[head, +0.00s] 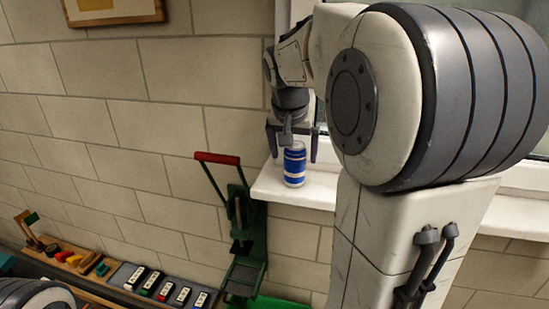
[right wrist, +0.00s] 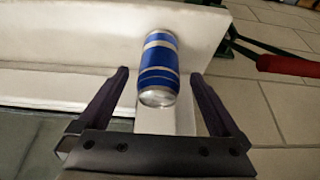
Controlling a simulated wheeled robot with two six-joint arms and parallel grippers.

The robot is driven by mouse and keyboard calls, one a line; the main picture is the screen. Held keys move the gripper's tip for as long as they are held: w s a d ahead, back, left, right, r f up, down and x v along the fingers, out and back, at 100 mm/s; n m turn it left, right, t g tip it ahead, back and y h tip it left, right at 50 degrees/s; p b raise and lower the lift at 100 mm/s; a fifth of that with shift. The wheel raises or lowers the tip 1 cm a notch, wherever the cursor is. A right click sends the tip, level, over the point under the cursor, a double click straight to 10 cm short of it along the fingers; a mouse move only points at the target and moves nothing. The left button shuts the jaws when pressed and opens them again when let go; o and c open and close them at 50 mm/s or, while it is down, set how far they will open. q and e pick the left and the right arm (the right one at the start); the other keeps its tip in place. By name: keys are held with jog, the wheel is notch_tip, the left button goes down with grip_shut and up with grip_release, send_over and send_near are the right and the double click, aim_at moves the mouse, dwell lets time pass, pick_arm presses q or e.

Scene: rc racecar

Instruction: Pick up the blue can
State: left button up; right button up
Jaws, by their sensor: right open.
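The blue can (head: 294,165), with white bands, stands upright on the white window sill (head: 318,190) in the head view. In the right wrist view the can (right wrist: 158,68) appears between the open fingers, slightly beyond their tips. My right gripper (head: 293,148) hangs over the can from above, one finger on each side of it. In the wrist view the right gripper (right wrist: 165,82) is open with nothing held, and a gap shows on both sides of the can. My left gripper is not in view; only part of my left arm shows at the lower left.
A green device with a red-handled lever (head: 218,158) stands left of the sill, its red handle (right wrist: 290,65) also showing in the wrist view. A bench with small coloured items (head: 75,260) and labelled boxes (head: 165,290) is lower left. The brick wall (head: 120,80) is behind.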

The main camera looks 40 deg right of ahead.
aim_at(295, 160)
jog(key=x, duration=0.3)
jog(key=shift+d+f+p, duration=0.1)
jog(key=shift+f+p, duration=0.1)
jog(key=shift+p, duration=0.2)
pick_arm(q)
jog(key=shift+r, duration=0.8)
pick_arm(e)
jog(key=c, duration=1.4)
jog(key=shift+r, duration=0.1)
